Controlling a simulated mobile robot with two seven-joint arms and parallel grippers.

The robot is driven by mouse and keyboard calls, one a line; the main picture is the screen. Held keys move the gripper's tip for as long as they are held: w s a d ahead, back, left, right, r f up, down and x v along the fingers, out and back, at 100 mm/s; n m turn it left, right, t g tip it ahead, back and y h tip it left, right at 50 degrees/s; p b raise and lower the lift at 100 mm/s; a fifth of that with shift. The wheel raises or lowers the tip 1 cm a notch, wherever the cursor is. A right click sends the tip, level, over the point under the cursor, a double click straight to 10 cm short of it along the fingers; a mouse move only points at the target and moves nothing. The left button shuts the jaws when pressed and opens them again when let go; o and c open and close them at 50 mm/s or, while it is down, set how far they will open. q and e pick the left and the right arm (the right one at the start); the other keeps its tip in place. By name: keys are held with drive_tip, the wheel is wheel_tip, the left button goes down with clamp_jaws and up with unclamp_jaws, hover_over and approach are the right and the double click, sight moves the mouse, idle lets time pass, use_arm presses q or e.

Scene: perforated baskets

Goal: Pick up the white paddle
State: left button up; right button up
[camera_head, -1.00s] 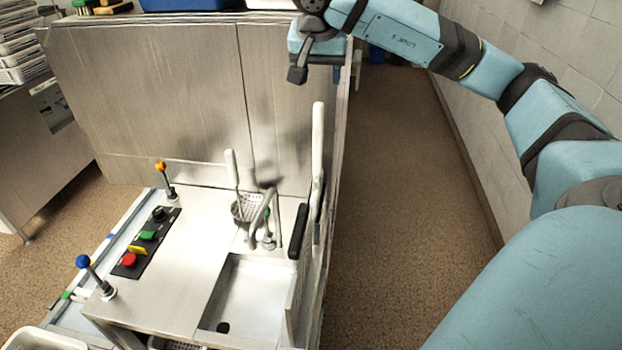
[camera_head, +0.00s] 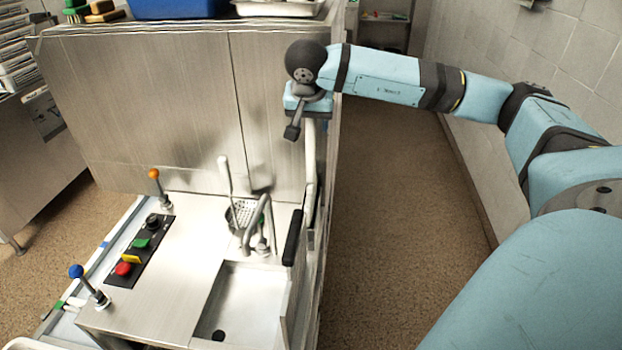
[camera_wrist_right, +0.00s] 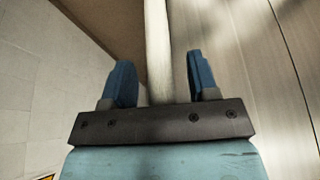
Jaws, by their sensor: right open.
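The white paddle (camera_head: 310,150) stands upright at the right edge of the steel machine, its long pale handle reaching up. Its lower part is partly hidden by a black grip on the machine. My right gripper (camera_head: 300,118) is at the top of the handle in the head view. In the right wrist view, my right gripper (camera_wrist_right: 162,80) is open, with a blue finger on each side of the white handle (camera_wrist_right: 157,45). I see gaps beside both fingers. My left gripper is not in view.
The steel machine (camera_head: 150,95) carries a sink basin (camera_head: 245,300), a tap, levers and colored buttons. A perforated skimmer (camera_head: 240,213) with a white handle stands near the tap. A blue bin (camera_head: 178,8) sits on top. The floor to the right is clear.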

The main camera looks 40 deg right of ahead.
clamp_jaws()
drive_tip(key=shift+r, duration=0.15)
